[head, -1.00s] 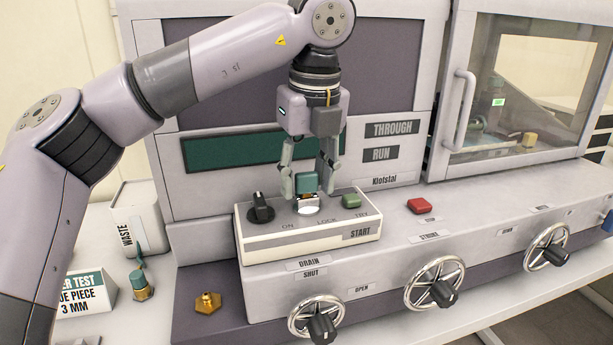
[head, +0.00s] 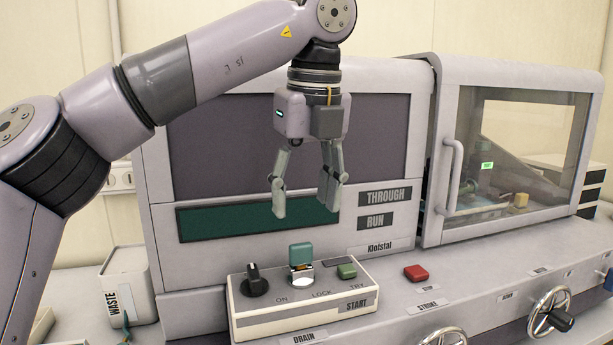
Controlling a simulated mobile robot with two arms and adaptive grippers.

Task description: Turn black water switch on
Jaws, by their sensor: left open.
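The black switch (head: 254,281) is a knob on the left of the white control box (head: 305,312), beside the word ON. A teal-topped lock switch (head: 301,257) stands in the middle of the box, with a green button (head: 346,271) to its right. My left gripper (head: 304,205) points down with its fingers apart and empty. It hangs above the box, over the teal switch and up and right of the black knob, touching neither. My right gripper is not in view.
A red button (head: 416,273) is on the machine ledge to the right. Metal handwheels (head: 551,313) line the machine front. A waste bin (head: 127,288) stands at the left. The machine's panel (head: 258,220) rises close behind the gripper.

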